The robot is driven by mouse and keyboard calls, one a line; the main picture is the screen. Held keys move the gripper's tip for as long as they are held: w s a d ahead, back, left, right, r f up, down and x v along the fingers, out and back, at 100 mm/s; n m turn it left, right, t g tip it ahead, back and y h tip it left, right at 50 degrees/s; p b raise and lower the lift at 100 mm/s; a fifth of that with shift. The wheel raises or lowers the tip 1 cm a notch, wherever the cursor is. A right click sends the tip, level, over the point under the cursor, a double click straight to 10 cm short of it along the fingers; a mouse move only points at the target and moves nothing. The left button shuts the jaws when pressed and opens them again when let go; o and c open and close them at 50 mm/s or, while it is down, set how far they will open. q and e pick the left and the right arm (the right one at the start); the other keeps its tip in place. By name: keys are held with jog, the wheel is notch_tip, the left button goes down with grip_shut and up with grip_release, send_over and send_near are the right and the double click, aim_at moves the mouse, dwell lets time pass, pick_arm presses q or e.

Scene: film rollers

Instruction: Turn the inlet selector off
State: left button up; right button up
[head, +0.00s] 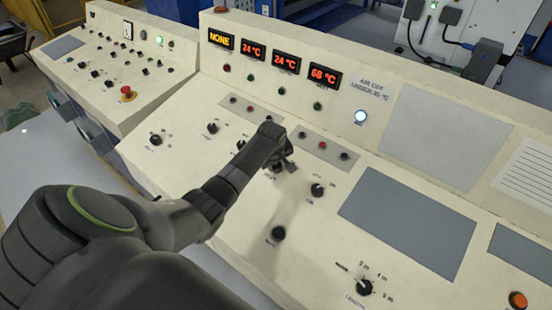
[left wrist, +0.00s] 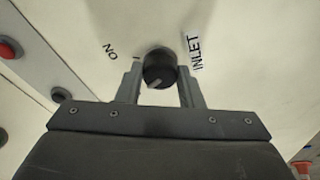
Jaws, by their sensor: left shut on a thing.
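The inlet selector is a round black knob (left wrist: 160,68) on the cream panel, with "INLET" lettered to its right and a short label of the letters N and O to its upper left in the left wrist view. The pale pointer mark on the knob points toward the lower left there. My left gripper (left wrist: 160,80) has one finger on each side of the knob and is shut on it. In the head view my left gripper (head: 286,163) is over the middle of the console and hides much of the knob. My right gripper is not in view.
Other black knobs stand close by, including one to the right (head: 317,189) and one below (head: 278,233). Displays along the top read NONE (head: 221,40), 24 °C, 24 °C and 68 °C. A red emergency button (head: 128,93) is on the left console. A grey flat plate (head: 409,222) lies right.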

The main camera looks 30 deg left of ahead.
pick_arm(q)
jog(key=shift+n, duration=0.3)
jog(key=o, duration=1)
jog(key=shift+c, duration=0.2)
jog(key=shift+r, duration=0.1)
jog(key=b+v, duration=0.1)
jog(key=v, duration=1.6)
jog(key=shift+b, duration=0.35)
jog(key=shift+d+r, duration=0.1)
